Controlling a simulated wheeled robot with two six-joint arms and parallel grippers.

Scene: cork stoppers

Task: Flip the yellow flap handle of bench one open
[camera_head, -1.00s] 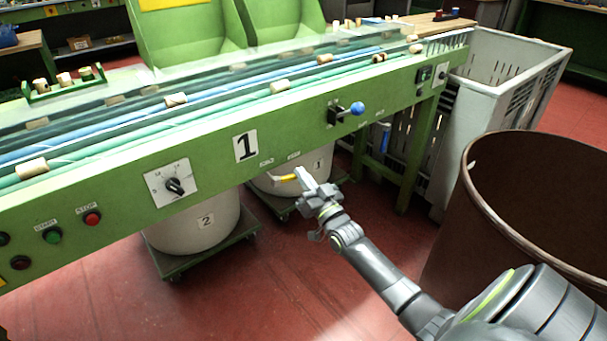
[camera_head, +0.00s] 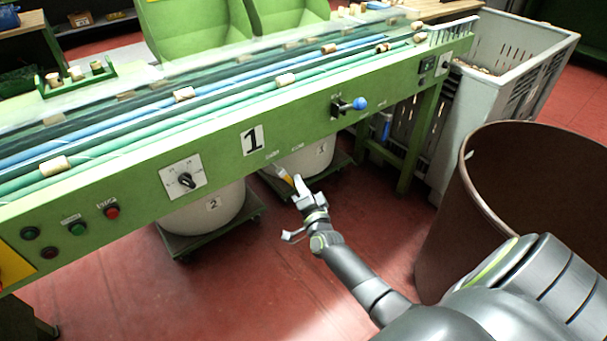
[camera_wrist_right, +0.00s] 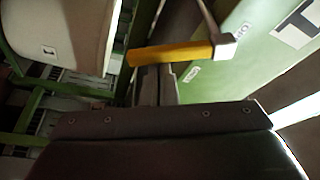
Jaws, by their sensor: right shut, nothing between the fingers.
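Bench one is the long green bench with the "1" label (camera_head: 252,141) in the head view. Its yellow flap handle (camera_head: 286,177) hangs below the front edge, slanting down to the right. In the right wrist view the yellow handle (camera_wrist_right: 170,54) lies across the picture, joined to a metal bracket at its right end. My right gripper (camera_head: 299,184) is shut and empty, its tips close beside the handle in the head view. In the wrist view the fingers (camera_wrist_right: 155,85) are just below the handle; I cannot tell whether they touch. My left gripper is out of view.
A white bin marked 1 (camera_head: 312,158) and a bin marked 2 (camera_head: 205,212) stand under the bench. A blue-knobbed lever (camera_head: 359,104) and a dial (camera_head: 186,181) are on its front. A brown barrel (camera_head: 440,215) is at the right. The red floor in front is clear.

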